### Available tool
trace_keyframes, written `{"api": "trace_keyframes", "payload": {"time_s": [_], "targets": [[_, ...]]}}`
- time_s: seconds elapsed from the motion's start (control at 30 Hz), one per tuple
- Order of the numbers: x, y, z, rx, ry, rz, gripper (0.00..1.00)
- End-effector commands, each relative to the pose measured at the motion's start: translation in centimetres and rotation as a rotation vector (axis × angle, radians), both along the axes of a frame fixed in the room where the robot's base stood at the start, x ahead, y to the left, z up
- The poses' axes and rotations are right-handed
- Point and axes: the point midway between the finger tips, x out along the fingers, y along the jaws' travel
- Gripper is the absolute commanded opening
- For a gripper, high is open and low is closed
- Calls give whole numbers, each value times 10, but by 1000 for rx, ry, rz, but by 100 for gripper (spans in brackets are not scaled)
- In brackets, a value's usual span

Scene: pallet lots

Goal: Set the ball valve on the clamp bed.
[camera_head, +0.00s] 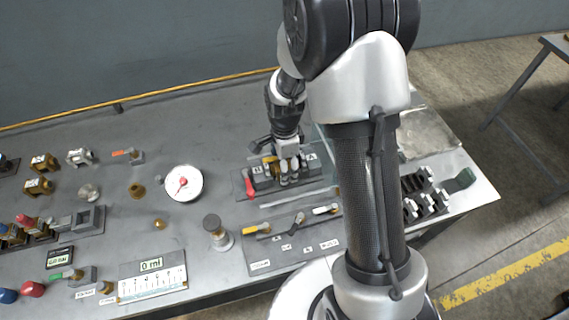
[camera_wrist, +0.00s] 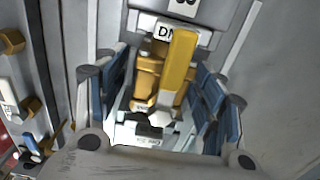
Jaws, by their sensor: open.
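A ball valve (camera_wrist: 148,80) with a brass body and a yellow lever shows between my fingers in the wrist view. It sits at a place with a white label starting "DN". The two fingers of my gripper (camera_wrist: 165,105) stand apart on either side of it, with blue pads. Whether they touch it is not clear. In the head view my gripper (camera_head: 288,172) is down over a dark fixture (camera_head: 318,175) with a red handle (camera_head: 249,186) at its left end. I cannot tell for certain whether this fixture is the clamp bed.
A panel (camera_head: 290,252) with several small levers lies in front of the fixture. A white dial gauge (camera_head: 182,183) and a capped cylinder (camera_head: 216,232) stand to the left. Black slotted blocks (camera_head: 424,195) are on the right, partly behind my arm. Several brass fittings crowd the far left.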

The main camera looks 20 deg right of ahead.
Motion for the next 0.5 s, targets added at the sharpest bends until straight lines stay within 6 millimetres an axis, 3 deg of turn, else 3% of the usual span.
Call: {"api": "trace_keyframes", "payload": {"time_s": [0.17, 0.5], "targets": [[1, 0, 23, 0, -5, 0, 63], [1, 0, 95, 0, -4, 0, 63]]}}
